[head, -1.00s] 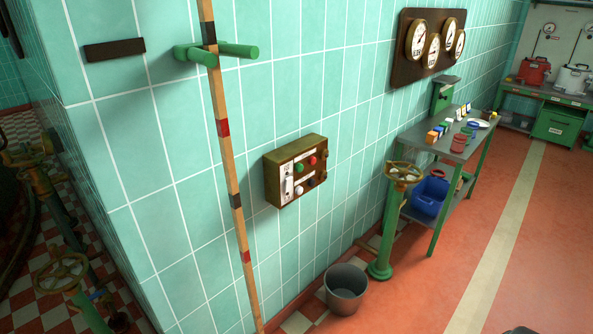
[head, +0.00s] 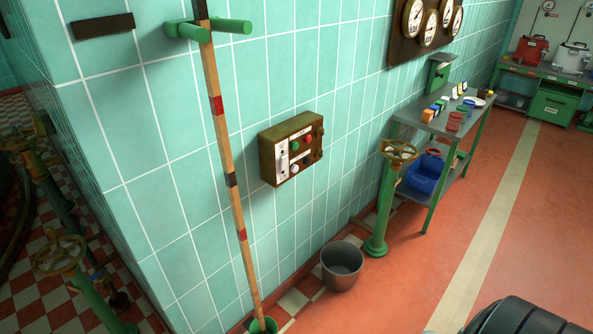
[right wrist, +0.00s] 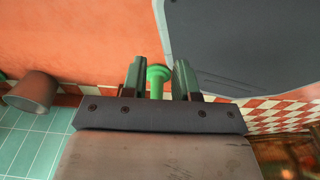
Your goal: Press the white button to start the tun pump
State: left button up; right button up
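A white lever or switch sits at the plate's left. My right gripper (right wrist: 160,78) is open in the right wrist view, with nothing held between its fingers. A green post foot shows beyond the gap, apart from the fingers. The head view shows neither gripper, and the right wrist view does not show the box.
A long banded wooden pole (head: 227,165) leans at the wall left of the box. A grey bucket (head: 342,268) stands on the floor below. Right of it are a green post with a handwheel (head: 398,152) and a metal table (head: 408,117).

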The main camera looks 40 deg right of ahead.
grip_shut()
jog(key=shift+d, duration=0.1)
dwell(1.2)
